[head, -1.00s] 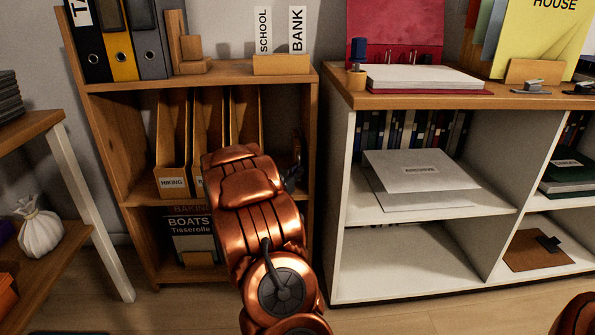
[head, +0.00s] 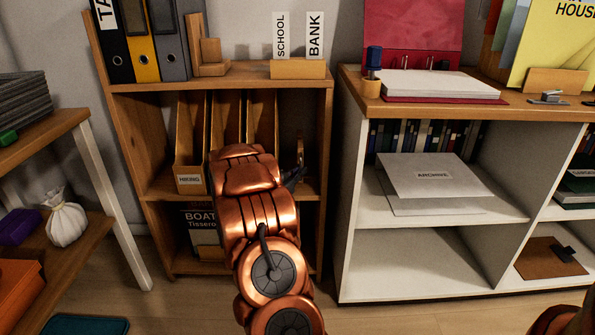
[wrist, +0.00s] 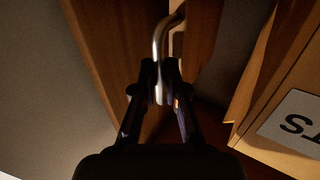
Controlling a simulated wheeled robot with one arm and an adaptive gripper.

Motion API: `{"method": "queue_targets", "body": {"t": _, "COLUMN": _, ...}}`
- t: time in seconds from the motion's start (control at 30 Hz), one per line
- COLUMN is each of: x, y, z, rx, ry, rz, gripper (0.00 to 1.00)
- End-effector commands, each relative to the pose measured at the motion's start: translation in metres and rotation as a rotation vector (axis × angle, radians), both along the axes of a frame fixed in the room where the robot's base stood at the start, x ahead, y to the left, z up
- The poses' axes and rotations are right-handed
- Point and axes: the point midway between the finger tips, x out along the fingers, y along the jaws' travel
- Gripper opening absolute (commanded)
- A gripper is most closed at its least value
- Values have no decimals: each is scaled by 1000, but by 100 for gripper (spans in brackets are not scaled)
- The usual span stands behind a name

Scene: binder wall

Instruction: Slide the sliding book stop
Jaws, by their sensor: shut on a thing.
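In the wrist view, a bent metal handle (wrist: 161,45) stands in front of upright wooden boards (wrist: 115,35). It appears to belong to the sliding book stop, but I cannot tell which board it is fixed to. My gripper (wrist: 160,88) is shut on the handle's lower end, one dark finger on each side. In the head view, my gripper (head: 298,176) is in the middle compartment of the wooden shelf (head: 320,120), right of the magazine files (head: 262,115). My copper arm hides the files' lower parts and most of the book stop.
Binders (head: 145,40), a wooden bookend (head: 205,55) and a box with SCHOOL and BANK cards (head: 297,69) stand on the shelf top. A white cabinet (head: 345,200) is close on the right. A side table (head: 85,115) is on the left.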

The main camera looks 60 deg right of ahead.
Motion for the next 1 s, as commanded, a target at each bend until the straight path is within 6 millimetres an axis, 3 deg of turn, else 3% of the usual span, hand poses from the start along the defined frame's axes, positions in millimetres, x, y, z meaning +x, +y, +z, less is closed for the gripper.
{"method": "queue_targets", "body": {"t": 0.13, "x": 1, "y": 0, "z": 2, "rx": -4, "ry": -1, "rz": 3, "gripper": 22}}
{"method": "queue_targets", "body": {"t": 0.53, "x": 2, "y": 7, "z": 0, "rx": 0, "ry": 0, "rz": 4, "gripper": 22}}
{"method": "queue_targets", "body": {"t": 1.0, "x": 3, "y": 78, "z": 1, "rx": -1, "ry": 0, "rz": 6, "gripper": 22}}
